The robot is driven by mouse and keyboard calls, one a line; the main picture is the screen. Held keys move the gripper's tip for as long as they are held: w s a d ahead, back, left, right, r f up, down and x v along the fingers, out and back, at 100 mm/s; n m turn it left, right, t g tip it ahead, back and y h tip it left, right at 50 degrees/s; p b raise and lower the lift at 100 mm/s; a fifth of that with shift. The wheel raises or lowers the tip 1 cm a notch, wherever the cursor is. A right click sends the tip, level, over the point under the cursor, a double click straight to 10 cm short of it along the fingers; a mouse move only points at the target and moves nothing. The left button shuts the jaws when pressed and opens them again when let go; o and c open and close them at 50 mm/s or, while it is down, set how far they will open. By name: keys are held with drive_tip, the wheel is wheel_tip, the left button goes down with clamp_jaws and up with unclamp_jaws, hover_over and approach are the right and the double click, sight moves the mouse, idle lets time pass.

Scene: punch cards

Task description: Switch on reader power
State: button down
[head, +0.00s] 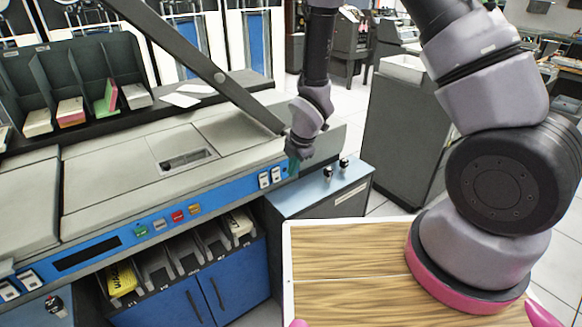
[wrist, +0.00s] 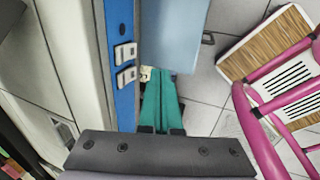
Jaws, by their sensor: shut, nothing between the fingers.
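The card machine has a blue front panel (head: 215,203) below its grey top. Two white rocker switches sit at its right end, one (head: 264,180) left of the other (head: 276,174). In the wrist view they are on the blue strip, an upper one (wrist: 125,53) and a lower one (wrist: 126,76). Their labels are too small to read, so I cannot tell which is reader power. My gripper (head: 294,167) is shut and empty, just right of the switches. Its teal fingers (wrist: 161,74) show in the wrist view, apart from the switches.
Coloured buttons (head: 178,216) and a dark display (head: 87,253) are further left on the panel. More white switches (head: 30,280) sit at its left end. A blue-topped cabinet (head: 312,188) with two black knobs stands right of the machine. Card bins (head: 186,248) are below.

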sight(276, 175)
drive_tip(key=x, duration=0.7)
drive_tip(key=shift+f, duration=0.15)
drive_tip(key=shift+w+a, duration=0.35)
drive_tip(key=shift+w, duration=0.2)
drive_tip(key=shift+w+a, duration=0.35)
drive_tip(key=shift+w, duration=0.2)
drive_tip(key=shift+w+a+f, duration=0.15)
drive_tip(key=shift+w+a, duration=0.3)
drive_tip(key=shift+w, duration=0.1)
drive_tip(key=shift+w+a+f, duration=0.15)
drive_tip(key=shift+w, duration=0.1)
drive_tip(key=shift+r, duration=0.8)
drive_tip(key=shift+s, duration=0.1)
